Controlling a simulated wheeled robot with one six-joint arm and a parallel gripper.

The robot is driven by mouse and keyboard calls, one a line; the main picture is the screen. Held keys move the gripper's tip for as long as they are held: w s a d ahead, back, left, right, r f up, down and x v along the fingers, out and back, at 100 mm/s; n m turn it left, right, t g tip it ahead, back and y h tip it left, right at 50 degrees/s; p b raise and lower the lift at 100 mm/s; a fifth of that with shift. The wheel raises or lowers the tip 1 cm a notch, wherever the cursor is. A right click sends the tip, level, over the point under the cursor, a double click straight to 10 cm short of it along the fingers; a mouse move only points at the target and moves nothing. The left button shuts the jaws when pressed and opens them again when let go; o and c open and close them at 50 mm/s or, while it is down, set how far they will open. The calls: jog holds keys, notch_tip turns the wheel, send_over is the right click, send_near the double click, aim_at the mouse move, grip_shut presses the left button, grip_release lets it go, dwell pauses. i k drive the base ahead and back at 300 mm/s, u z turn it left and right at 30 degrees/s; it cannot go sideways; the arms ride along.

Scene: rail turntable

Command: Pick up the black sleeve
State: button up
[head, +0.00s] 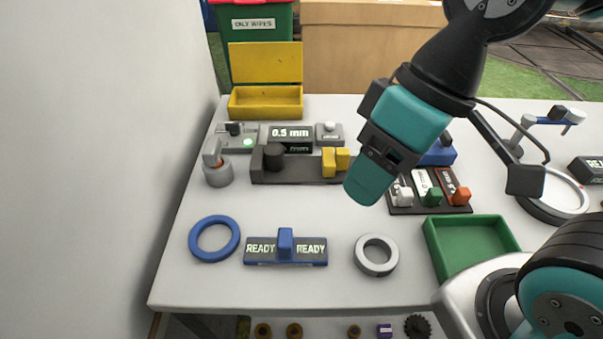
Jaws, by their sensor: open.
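A short black cylinder (273,155), which looks like the black sleeve, stands upright at the left end of a dark grey block (305,172) on the table. I cannot tell whether it is hollow. My gripper (372,180) hangs above the table to the right of it, clearly apart from it. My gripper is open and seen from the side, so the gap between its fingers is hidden. It seems to hold nothing. Yellow pieces (335,160) stand at the right end of the same block.
A display reading 0.5 mm (291,133) and a yellow open box (266,102) stand behind. A grey post (217,172) is at left. A blue ring (214,239), READY plate (285,251), grey ring (376,256) and green tray (470,245) lie in front. A wall (90,150) borders the left.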

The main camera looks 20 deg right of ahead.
aim_at(273, 152)
jog(key=k, duration=0.5)
jog(key=z, duration=0.75)
jog(key=i, duration=0.75)
jog(key=u, duration=1.4)
